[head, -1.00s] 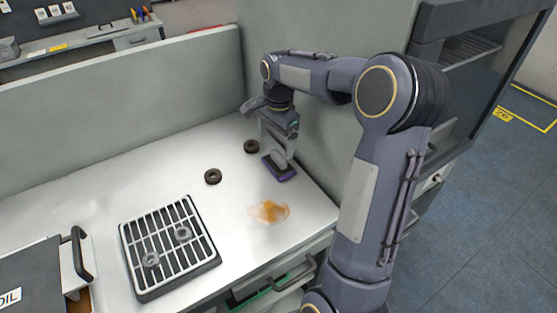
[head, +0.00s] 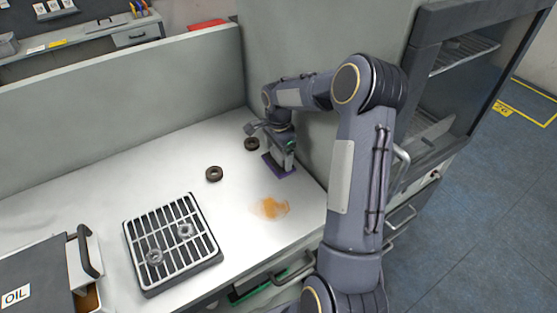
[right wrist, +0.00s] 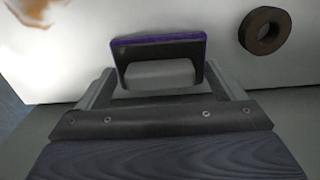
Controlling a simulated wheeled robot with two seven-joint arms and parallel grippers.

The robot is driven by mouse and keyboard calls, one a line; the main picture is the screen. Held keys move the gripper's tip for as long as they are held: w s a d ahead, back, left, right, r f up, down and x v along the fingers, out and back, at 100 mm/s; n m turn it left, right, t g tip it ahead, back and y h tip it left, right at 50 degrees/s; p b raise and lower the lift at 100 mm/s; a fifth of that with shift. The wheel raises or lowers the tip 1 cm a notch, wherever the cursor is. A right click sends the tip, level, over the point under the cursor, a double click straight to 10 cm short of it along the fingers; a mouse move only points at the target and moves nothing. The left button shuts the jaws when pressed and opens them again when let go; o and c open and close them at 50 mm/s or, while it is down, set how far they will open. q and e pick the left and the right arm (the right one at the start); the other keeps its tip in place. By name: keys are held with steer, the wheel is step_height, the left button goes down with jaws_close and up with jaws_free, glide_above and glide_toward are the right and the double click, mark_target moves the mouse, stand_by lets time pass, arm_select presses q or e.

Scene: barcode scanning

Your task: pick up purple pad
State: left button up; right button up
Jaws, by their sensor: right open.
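The purple pad (head: 283,171) lies on the white worktop near the right-hand wall. It has a dark top with a grey raised handle block and a purple rim, which shows in the right wrist view (right wrist: 158,41). My right gripper (head: 284,160) is low over the pad, pointing down. In the right wrist view its two fingers (right wrist: 160,84) stand open on either side of the grey handle, with the handle between them. Whether the fingers touch it I cannot tell. My left gripper is not in view.
An orange-brown stain (head: 271,208) is on the worktop in front of the pad. Two dark rings, a nearer one (head: 214,174) and a farther one (head: 251,144), lie left of the pad. A grated tray (head: 172,243) with two metal rings and an oil box (head: 40,272) stand further left.

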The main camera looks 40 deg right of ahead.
steer(key=c, duration=1.1)
steer(key=shift+r, duration=0.15)
steer(key=shift+r, duration=0.55)
steer(key=s+a+r+b, duration=0.4)
steer(key=s+a+r, duration=0.3)
steer(key=s+r, duration=0.4)
steer(key=shift+s+r, duration=0.35)
steer(key=shift+s, duration=0.2)
steer(key=shift+a, duration=0.1)
